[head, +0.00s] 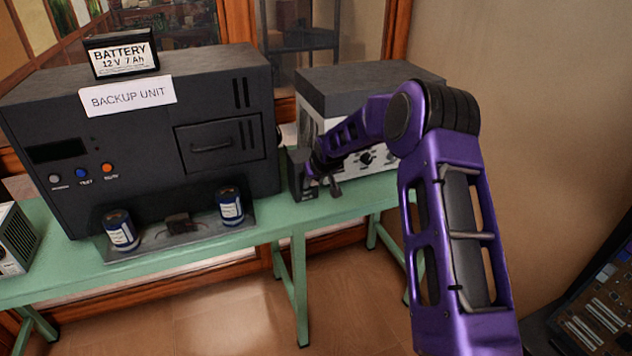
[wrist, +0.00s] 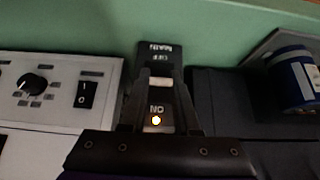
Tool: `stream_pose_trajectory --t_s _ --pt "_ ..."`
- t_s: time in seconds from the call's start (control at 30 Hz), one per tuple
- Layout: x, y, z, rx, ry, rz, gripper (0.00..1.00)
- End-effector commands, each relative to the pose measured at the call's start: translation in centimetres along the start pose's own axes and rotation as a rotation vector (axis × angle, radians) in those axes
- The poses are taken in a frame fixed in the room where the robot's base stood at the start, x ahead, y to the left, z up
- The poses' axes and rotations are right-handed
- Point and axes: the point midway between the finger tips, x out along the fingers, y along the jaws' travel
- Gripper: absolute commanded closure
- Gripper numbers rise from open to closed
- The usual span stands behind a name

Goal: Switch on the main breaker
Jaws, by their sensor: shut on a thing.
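The main breaker is a small dark box (head: 297,172) on the green bench, between the backup unit and a grey-white instrument. In the wrist view its dark face (wrist: 168,52) shows upside-down OFF and MAIN lettering, with ON at the other end.
The backup unit (head: 140,130) stands left of the breaker, with a battery (head: 121,55) on top and two blue cylinders (head: 120,231) on its front ledge. The instrument (head: 380,160) stands close on the right. A dark panel (head: 595,310) is at lower right.

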Motion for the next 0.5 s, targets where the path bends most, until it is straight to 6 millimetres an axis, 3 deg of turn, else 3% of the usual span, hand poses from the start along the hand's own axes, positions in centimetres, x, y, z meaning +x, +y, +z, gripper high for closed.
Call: stream_pose_trajectory --t_s 0.5 --pt "-0.18 -0.03 -0.46 0.0 -0.098 0.0 1.0"
